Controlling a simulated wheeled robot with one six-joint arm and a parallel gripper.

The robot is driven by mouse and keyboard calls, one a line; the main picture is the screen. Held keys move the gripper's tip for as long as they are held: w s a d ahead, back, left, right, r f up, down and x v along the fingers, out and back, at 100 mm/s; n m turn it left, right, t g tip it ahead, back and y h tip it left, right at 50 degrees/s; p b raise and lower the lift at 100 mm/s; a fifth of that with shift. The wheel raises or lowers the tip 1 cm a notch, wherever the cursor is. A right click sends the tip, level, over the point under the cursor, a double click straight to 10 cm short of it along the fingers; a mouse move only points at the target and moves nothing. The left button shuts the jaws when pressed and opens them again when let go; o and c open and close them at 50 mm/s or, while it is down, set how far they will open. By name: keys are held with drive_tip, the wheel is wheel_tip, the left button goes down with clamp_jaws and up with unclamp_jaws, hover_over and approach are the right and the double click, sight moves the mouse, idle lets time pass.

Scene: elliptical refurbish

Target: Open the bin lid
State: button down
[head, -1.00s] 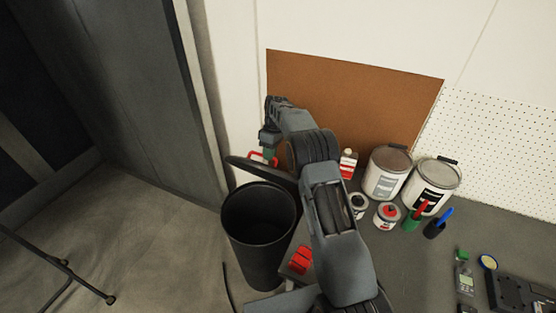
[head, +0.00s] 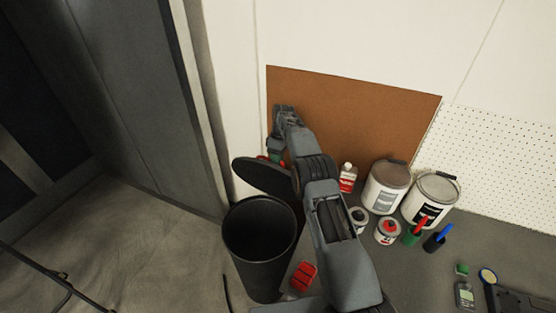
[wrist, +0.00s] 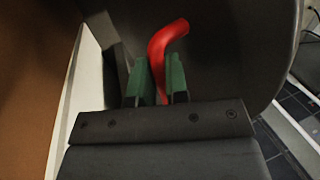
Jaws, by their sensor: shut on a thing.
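The black bin (head: 260,250) stands on the floor left of the counter, its round mouth uncovered. Its dark lid (head: 262,175) is tilted up above the back of the mouth, with its underside showing in the head view. In the wrist view the lid (wrist: 225,65) fills the background, with a bent red handle (wrist: 166,38) on it. My gripper (wrist: 160,85) has its green fingers on both sides of the handle and is shut on it. In the head view my gripper (head: 275,156) is behind the lid and mostly hidden.
The counter (head: 400,275) right of the bin holds two large paint cans (head: 386,187), (head: 430,200), smaller cans (head: 388,231), a red-and-white bottle (head: 347,177) and green and blue brushes (head: 436,241). A red item (head: 303,276) lies at its near left edge. A brown board (head: 350,115) is on the wall behind.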

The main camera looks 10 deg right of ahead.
drive_tip(key=shift+s+f, duration=0.15)
drive_tip(key=shift+f, duration=0.5)
drive_tip(key=c, duration=1.5)
unclamp_jaws()
drive_tip(key=shift+c, duration=0.2)
drive_tip(key=shift+o, duration=0.8)
drive_tip(key=shift+w+f, duration=0.1)
drive_tip(key=shift+w, duration=0.15)
drive_tip(key=shift+o, duration=1.3)
drive_tip(key=shift+r, duration=0.3)
